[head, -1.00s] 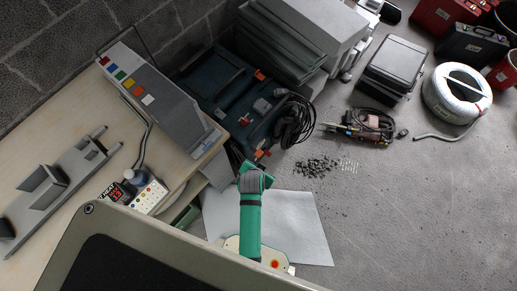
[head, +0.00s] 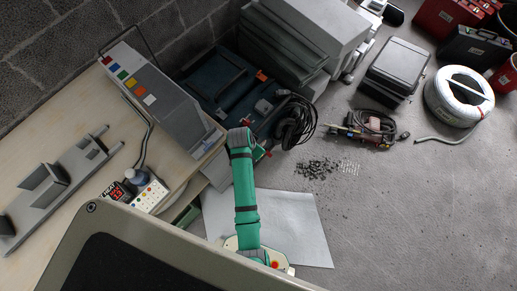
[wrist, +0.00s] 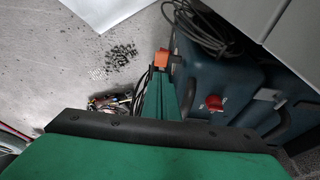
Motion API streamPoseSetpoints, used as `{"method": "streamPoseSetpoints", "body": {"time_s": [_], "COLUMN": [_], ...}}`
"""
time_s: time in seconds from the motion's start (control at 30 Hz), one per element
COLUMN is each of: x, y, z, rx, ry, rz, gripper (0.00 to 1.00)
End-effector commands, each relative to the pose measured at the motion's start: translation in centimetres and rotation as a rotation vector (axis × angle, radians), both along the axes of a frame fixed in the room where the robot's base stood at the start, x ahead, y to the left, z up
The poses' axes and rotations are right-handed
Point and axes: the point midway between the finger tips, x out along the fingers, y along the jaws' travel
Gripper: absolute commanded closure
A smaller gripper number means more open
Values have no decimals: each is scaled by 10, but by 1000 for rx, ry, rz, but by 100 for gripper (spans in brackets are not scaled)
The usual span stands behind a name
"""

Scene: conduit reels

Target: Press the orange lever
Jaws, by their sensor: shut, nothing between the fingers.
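In the wrist view, a small orange lever (wrist: 161,57) juts from the near-left corner of a dark blue machine (wrist: 240,85). My gripper (wrist: 161,82) is shut and empty, its green fingers pointing up the picture with their tips close to the orange lever. I cannot tell whether they touch it. A red knob (wrist: 214,103) sits on the machine to the right. In the head view, the machine (head: 212,78) stands beside the bench, and my green arm reaches to its near edge. A small orange-red part (head: 267,153) shows beside the arm.
Black coiled cable (head: 295,122) hangs over the machine's right side. Dark debris (head: 318,168) and a red tool (head: 365,128) lie on the floor to the right. The bench (head: 85,130) is at the left. Floor at the lower right is clear.

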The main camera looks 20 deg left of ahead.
Motion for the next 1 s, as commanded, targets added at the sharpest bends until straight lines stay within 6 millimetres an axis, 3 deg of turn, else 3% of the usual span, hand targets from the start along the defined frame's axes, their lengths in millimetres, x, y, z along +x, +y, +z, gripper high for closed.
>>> {"method": "streamPoseSetpoints", "body": {"time_s": [0.6,1.0], "x": [24,26], "y": [-10,-9], "z": [-83,-93], "rx": [0,1], "ry": [1,0], "rz": [-3,0], "gripper": [100,100]}}
